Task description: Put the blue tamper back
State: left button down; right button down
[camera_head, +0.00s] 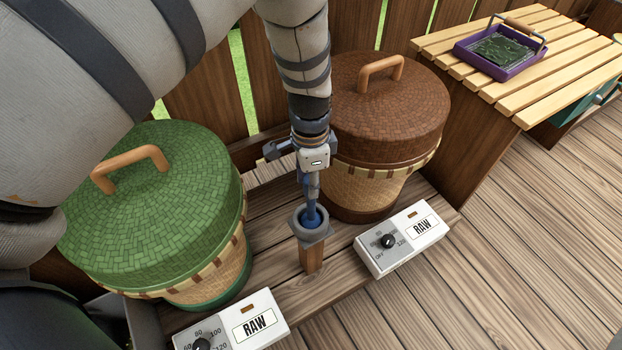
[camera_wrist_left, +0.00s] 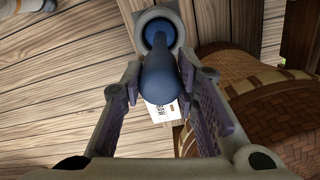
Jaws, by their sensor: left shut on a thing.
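The blue tamper (camera_head: 311,216) is upright, with its lower end inside the round opening of a grey holder (camera_head: 313,238) on a short wooden post. In the left wrist view the tamper's blue handle (camera_wrist_left: 160,82) points toward the camera, and the holder's grey rim (camera_wrist_left: 138,22) surrounds its far end. My left gripper (camera_head: 311,184) is directly above the holder and shut on the tamper, with a finger on each side of the handle. Whether the tamper rests on the holder's bottom is hidden. My right gripper is not in view.
A green-lidded basket (camera_head: 160,200) stands left of the holder and a brown-lidded basket (camera_head: 385,110) behind it to the right. Two white dial boxes marked RAW, one right (camera_head: 402,239) and one front left (camera_head: 235,325), stand nearby. A purple tray (camera_head: 470,53) sits on a slatted table (camera_head: 560,75).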

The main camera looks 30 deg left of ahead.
pick_arm(q)
jog(key=shift+f, duration=0.15)
jog(key=c, duration=1.2)
grip_release()
jog(key=shift+c, duration=0.2)
